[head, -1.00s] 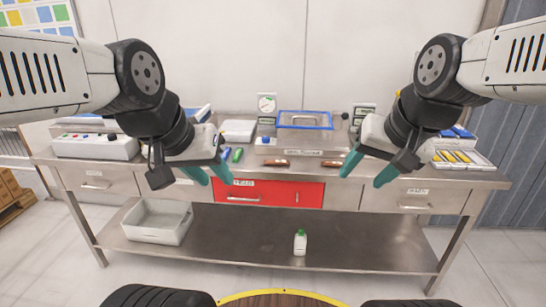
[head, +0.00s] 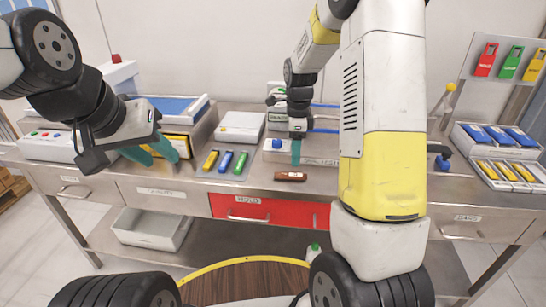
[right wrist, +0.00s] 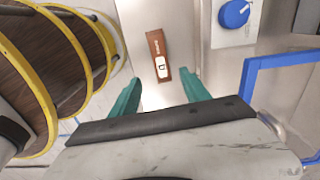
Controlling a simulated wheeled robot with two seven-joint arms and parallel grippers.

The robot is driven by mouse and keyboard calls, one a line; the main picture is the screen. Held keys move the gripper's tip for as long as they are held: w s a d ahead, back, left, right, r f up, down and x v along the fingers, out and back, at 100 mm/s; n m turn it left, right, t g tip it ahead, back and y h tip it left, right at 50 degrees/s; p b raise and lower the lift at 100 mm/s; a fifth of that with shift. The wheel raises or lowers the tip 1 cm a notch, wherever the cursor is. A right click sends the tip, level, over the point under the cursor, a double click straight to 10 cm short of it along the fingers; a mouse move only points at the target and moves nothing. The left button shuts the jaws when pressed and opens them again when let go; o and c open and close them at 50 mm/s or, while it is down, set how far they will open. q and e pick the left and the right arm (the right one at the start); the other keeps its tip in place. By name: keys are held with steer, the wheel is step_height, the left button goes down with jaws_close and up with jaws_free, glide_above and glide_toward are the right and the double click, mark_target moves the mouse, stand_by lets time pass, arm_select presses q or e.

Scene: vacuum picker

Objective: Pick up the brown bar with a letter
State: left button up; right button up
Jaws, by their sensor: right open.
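A brown bar (head: 290,176) lies on the steel bench top near the front edge, above the red drawer. In the right wrist view the brown bar (right wrist: 157,45) shows a white label with a dark mark too small to read. My right gripper (head: 296,152) is just behind and above this bar in the head view. In the right wrist view my right gripper (right wrist: 160,77) is open and empty, with the bar ahead between its teal fingers. My left gripper (head: 158,153) is open and empty over the bench's left part. My right arm hides part of the bench.
Yellow (head: 210,160), blue (head: 225,161) and green (head: 240,163) bars lie left of the brown bar. A white box (head: 239,127) stands behind them. A white tray (head: 502,172) of yellow bars is at right. A blue frame (right wrist: 250,95) is right of my right gripper.

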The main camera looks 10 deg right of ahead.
mark_target(291, 174)
steer(key=f, duration=0.7)
steer(key=shift+w+a+f, duration=0.25)
steer(key=shift+a+f, duration=0.15)
jaws_close()
